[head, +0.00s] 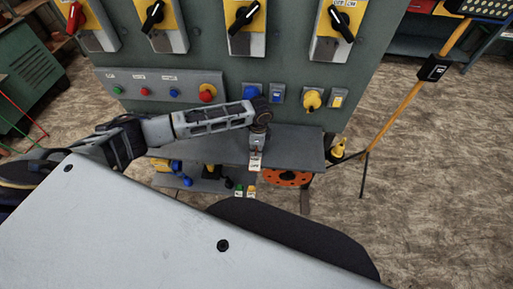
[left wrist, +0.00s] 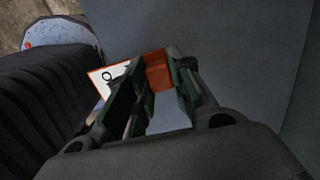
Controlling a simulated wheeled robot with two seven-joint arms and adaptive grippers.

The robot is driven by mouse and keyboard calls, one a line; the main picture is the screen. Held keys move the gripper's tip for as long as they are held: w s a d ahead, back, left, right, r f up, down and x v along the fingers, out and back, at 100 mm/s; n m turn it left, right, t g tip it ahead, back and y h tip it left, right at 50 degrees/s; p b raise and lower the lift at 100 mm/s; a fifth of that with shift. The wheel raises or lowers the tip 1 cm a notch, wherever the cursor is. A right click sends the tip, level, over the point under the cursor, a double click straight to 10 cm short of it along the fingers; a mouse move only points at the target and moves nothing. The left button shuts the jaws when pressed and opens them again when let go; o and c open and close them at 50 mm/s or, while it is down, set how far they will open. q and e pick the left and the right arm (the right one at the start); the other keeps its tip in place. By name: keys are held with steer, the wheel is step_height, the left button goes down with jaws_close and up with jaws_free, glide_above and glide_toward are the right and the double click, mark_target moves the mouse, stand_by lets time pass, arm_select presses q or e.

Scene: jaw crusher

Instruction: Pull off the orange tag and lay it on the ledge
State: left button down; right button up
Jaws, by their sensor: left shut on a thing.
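The orange tag (left wrist: 158,72) is between the fingers of my left gripper (left wrist: 163,84) in the left wrist view; a white label with an orange border sticks out beside the left finger. In the head view the left gripper (head: 258,146) points down in front of the panel, shut on the tag (head: 255,163), whose pale face shows below the fingertips. The grey ledge (head: 300,149) runs along the foot of the panel, behind and around the gripper. I cannot tell whether the tag touches the ledge. My right gripper is not in view.
The panel above the ledge carries several rotary switches, a red button (head: 207,93) and a yellow knob (head: 312,100). Blue and yellow plugs and an orange disc (head: 286,177) are below the ledge. A yellow post (head: 395,108) stands at right. The ledge's right part is bare.

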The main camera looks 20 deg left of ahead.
arm_select(q)
steer(key=shift+f, duration=0.2)
steer(key=c, duration=1.2)
jaws_free()
steer(key=shift+o, duration=0.2)
step_height(320, 180, up, 12)
steer(key=shift+d, duration=0.3)
steer(key=shift+w, duration=0.1)
